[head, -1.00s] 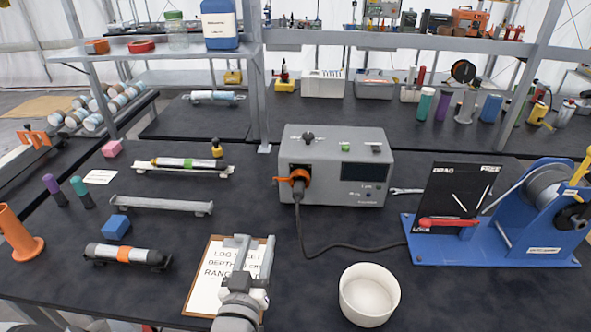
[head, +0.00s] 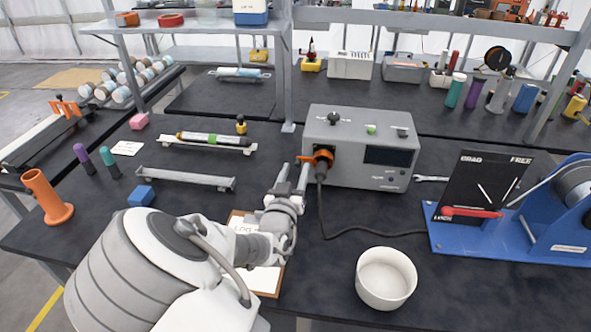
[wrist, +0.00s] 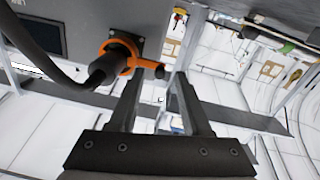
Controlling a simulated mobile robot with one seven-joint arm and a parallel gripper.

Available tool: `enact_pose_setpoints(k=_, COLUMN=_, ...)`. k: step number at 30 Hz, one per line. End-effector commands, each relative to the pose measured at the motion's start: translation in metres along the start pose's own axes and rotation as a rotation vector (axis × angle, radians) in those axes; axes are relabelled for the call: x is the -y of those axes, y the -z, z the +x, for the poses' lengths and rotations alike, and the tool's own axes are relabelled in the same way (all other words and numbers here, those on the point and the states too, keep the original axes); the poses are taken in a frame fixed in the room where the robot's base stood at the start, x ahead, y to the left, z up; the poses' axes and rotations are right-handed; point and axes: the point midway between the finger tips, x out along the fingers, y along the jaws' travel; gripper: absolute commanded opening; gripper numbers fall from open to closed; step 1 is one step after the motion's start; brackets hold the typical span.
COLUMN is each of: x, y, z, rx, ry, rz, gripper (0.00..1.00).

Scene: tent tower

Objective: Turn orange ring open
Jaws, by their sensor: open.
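The orange ring (head: 323,157) sits around the black cable plug (head: 321,172) on the front left of the grey box (head: 345,128). Its tab points left in the head view. In the wrist view the ring (wrist: 128,47) is at the upper middle, its tab reaching toward the space in front of my fingertips. My gripper (head: 292,172) is just left of the ring in the head view. Its two fingers (wrist: 157,86) are apart with nothing held. I cannot tell whether the tab lies between the fingertips.
A black cable (head: 322,215) runs from the plug along the table to the blue winch stand (head: 470,238). A white bowl (head: 386,278) stands front right. A clipboard (head: 268,280) lies under my arm. An empty cradle (head: 185,178) is to the left.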

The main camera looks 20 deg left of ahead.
Motion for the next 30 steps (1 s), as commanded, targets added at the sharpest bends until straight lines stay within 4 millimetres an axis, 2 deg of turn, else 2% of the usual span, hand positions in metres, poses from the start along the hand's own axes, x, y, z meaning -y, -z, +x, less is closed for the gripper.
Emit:
enact_pose_setpoints(k=3, x=0.0001, y=0.0, z=0.0067, rx=0.001, ry=0.001, rz=0.0, gripper=0.48)
enact_pose_setpoints(k=11, x=0.0001, y=-0.0001, z=0.0078, rx=0.001, ry=0.001, rz=0.0, gripper=0.48)
enact_pose_setpoints(k=14, x=0.0001, y=-0.0001, z=0.0077, rx=0.001, ry=0.001, rz=0.0, gripper=0.34)
enact_pose_setpoints(k=19, x=0.0002, y=-0.0001, z=0.0075, rx=0.001, ry=0.001, rz=0.0, gripper=0.03)
enact_pose_setpoints(k=20, x=0.0001, y=-0.0001, z=0.0075, rx=0.001, ry=0.001, rz=0.0, gripper=0.0)
enact_pose_setpoints(k=30, x=0.0, y=-0.0001, z=0.0075, rx=0.001, ry=0.0, rz=0.006, gripper=0.0)
